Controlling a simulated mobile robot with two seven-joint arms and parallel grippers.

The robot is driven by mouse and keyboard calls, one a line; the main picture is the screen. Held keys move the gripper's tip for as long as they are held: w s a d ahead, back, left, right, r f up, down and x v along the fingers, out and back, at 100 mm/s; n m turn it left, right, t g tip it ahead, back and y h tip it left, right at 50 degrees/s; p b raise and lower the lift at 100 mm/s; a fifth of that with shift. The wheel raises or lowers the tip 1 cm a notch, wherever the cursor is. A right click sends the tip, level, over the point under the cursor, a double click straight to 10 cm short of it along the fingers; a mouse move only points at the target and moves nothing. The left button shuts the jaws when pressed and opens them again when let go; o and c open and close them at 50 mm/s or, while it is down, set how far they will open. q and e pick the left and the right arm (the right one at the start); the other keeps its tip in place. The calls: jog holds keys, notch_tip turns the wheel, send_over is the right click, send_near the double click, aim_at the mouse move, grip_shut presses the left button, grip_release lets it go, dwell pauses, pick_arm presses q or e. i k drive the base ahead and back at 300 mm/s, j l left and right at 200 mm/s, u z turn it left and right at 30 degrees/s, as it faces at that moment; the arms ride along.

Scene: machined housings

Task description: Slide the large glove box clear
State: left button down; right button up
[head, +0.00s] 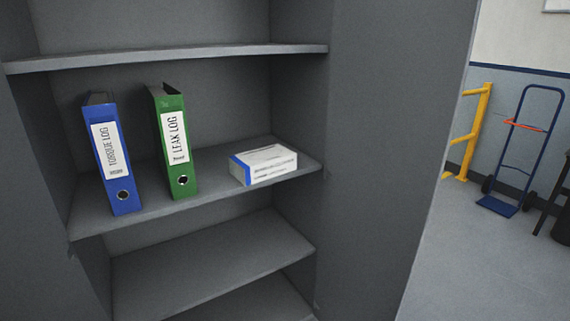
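A white box with a blue end (264,165) lies flat on the middle shelf of a grey cabinet, near the shelf's right side. It looks like the glove box, but its print is too small to read. It stands apart from the binders to its left. Neither of my grippers shows in the head view.
A blue binder labelled TORQUE LOG (112,152) and a green binder labelled LEAK LOG (174,142) stand upright on the same middle shelf (215,192). The upper shelf (170,56) and lower shelf (210,265) look empty. A blue hand truck (517,150) and yellow rail (468,135) stand outside, right.

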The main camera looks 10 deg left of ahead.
aim_at(253, 166)
jog(key=i+l, duration=0.7)
jog(key=i+l+u, duration=0.05)
